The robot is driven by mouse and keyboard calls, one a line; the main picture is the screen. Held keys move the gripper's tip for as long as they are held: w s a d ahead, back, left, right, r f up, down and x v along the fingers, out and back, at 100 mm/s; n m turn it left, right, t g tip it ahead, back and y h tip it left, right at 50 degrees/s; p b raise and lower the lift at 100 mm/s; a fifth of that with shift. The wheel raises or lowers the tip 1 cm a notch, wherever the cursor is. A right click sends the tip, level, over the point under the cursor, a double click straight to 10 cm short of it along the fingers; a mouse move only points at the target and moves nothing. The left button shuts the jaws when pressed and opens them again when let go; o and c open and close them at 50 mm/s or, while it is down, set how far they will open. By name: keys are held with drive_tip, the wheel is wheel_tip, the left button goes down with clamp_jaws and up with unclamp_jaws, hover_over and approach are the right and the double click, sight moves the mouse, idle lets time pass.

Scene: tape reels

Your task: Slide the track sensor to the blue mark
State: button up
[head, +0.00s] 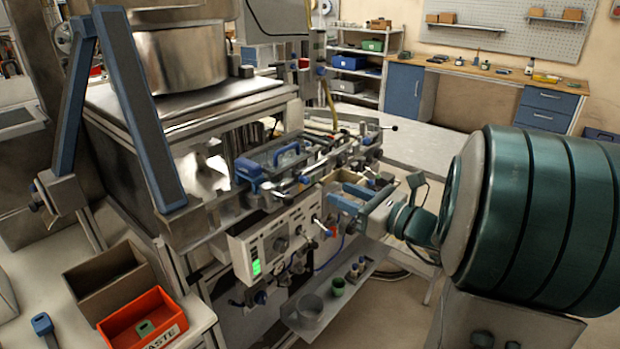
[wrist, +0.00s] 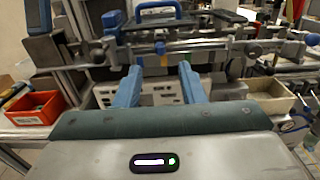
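My gripper (head: 340,192) is in front of the machine, just above and right of its white control panel (head: 275,240). In the wrist view its two blue fingers (wrist: 160,66) are spread apart with nothing between them. A metal rail (wrist: 200,44) runs across the view just beyond the fingertips. I cannot tell which fitting is the track sensor. I cannot make out a distinct blue mark on the rail.
A blue-handled cover (head: 285,158) lies behind the rail. An orange waste bin (head: 143,320) and a brown box (head: 106,280) stand at lower left. A shelf (head: 335,300) with a metal cup and small bottles juts out below the panel. A beige tray (wrist: 262,97) is right of my fingers.

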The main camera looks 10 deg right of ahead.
sight(308, 179)
drive_tip(key=p+x, duration=0.1)
drive_tip(key=x, duration=0.8)
drive_tip(key=shift+w+a, duration=0.25)
drive_tip(key=shift+w, duration=0.05)
